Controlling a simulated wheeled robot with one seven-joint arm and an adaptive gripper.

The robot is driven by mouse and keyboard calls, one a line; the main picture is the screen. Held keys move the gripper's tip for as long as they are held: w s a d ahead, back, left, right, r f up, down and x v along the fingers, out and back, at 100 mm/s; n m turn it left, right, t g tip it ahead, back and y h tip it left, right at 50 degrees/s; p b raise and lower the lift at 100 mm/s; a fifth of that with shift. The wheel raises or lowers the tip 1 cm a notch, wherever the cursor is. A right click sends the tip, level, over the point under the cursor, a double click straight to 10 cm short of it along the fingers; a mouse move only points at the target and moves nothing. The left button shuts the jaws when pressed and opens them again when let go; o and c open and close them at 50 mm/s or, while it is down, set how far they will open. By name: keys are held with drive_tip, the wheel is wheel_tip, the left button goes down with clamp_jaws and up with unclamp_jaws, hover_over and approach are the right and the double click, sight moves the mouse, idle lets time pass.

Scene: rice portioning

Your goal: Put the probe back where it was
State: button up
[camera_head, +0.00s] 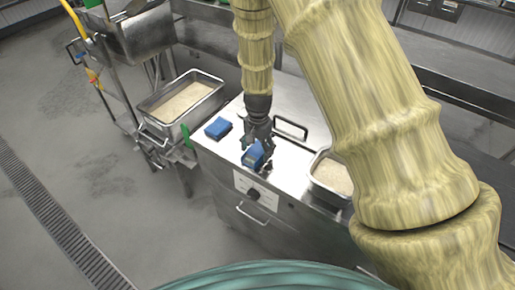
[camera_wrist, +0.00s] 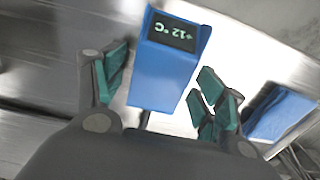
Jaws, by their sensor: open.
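The probe (camera_wrist: 166,72) is a blue box with a dark display reading +12 °C. In the wrist view it sits between the teal-padded fingers of my gripper (camera_wrist: 162,82), with visible gaps on both sides. In the head view the probe (camera_head: 252,156) is near the front edge of the steel counter, just below my open gripper (camera_head: 256,141). Its underside is hidden, so I cannot tell what it rests on. A second blue block (camera_head: 217,128) lies on the counter to the left; it also shows at the right of the wrist view (camera_wrist: 281,114).
The steel counter (camera_head: 290,105) has bare room behind the probe. A rice pan (camera_head: 150,108) stands on the left, and another rice pan (camera_head: 318,188) is at the right, partly hidden by my arm. A handle (camera_head: 290,128) rises from the counter top.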

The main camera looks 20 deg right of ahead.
sight(258, 148)
drive_tip(key=shift+r, duration=0.2)
wheel_tip(258, 148, up, 12)
drive_tip(key=b, duration=0.4)
idle(0.5)
drive_tip(key=shift+d+f, duration=0.1)
drive_tip(key=shift+f, duration=0.05)
drive_tip(key=shift+c, duration=0.3)
idle(0.7)
